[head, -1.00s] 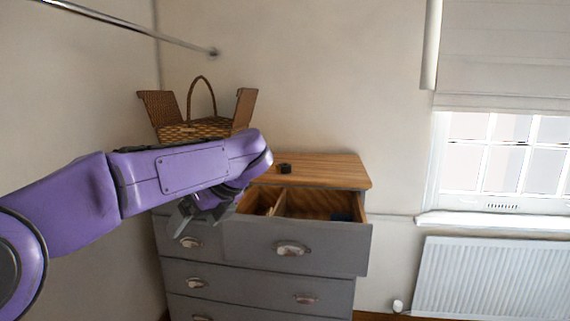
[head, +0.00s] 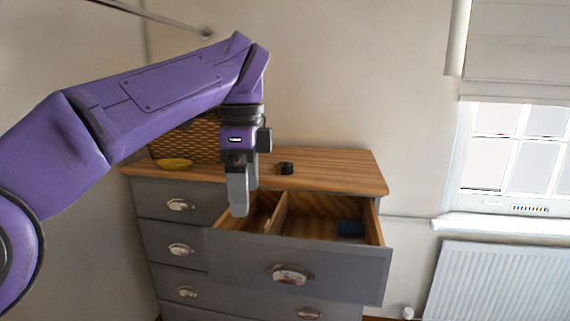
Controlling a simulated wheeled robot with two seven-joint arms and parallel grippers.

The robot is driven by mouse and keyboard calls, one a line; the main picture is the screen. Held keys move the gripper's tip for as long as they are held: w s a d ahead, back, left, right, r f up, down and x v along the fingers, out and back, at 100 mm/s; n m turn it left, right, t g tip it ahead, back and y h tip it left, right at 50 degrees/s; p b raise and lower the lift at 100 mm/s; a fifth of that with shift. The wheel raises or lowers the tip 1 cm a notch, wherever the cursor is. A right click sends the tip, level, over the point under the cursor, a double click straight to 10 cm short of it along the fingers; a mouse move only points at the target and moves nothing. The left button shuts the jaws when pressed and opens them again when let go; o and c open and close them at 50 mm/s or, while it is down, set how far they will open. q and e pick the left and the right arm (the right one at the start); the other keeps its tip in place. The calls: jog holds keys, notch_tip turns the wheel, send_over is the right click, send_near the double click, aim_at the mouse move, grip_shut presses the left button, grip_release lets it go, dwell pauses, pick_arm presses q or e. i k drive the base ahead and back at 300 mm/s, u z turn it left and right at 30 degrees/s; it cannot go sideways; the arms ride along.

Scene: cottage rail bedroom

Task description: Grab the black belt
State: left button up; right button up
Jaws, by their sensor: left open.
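A small black coiled item (head: 285,168), which looks like the black belt rolled up, lies on the wooden top of the grey chest of drawers. My left gripper (head: 239,208) points down, open and seen nearly side-on, in front of the chest top and over the left part of the open drawer (head: 330,265). It appears to the left of the black item and lower in the picture, apart from it. I see nothing between its fingers. My right gripper is not in view.
A wicker basket (head: 187,145), partly hidden by my arm, stands on the chest top (head: 335,173) with a yellow item (head: 174,163) by it. The open drawer has a wooden divider (head: 277,213) and a dark blue item (head: 350,228). A radiator (head: 495,285) is at right.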

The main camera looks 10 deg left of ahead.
aim_at(284, 169)
jog(key=i, duration=1.5)
